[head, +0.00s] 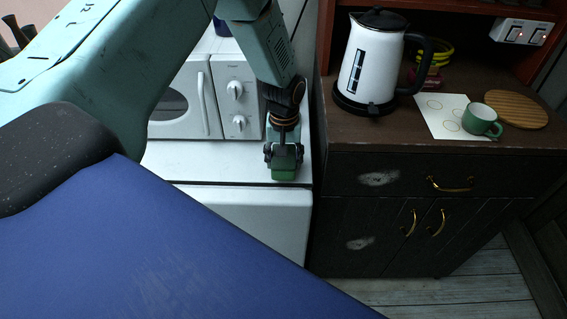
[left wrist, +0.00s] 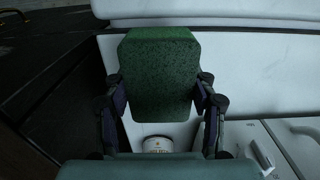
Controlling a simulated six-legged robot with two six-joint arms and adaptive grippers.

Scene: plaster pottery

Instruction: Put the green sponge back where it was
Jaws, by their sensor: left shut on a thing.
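The green sponge (head: 285,173) is in my left gripper (head: 284,152), over the front right part of a white appliance top (head: 222,165). In the left wrist view the sponge (left wrist: 160,72) sits between the two fingers of my left gripper (left wrist: 161,92), which press on its sides. I cannot tell whether the sponge touches the white top. My right gripper is in neither view.
A white microwave (head: 188,100) stands behind and left of the gripper. A dark cabinet to the right bears a white kettle (head: 373,55), a green mug (head: 482,121), a paper sheet (head: 440,112) and a round wooden board (head: 520,108). A pale container (left wrist: 157,144) shows below the sponge in the wrist view.

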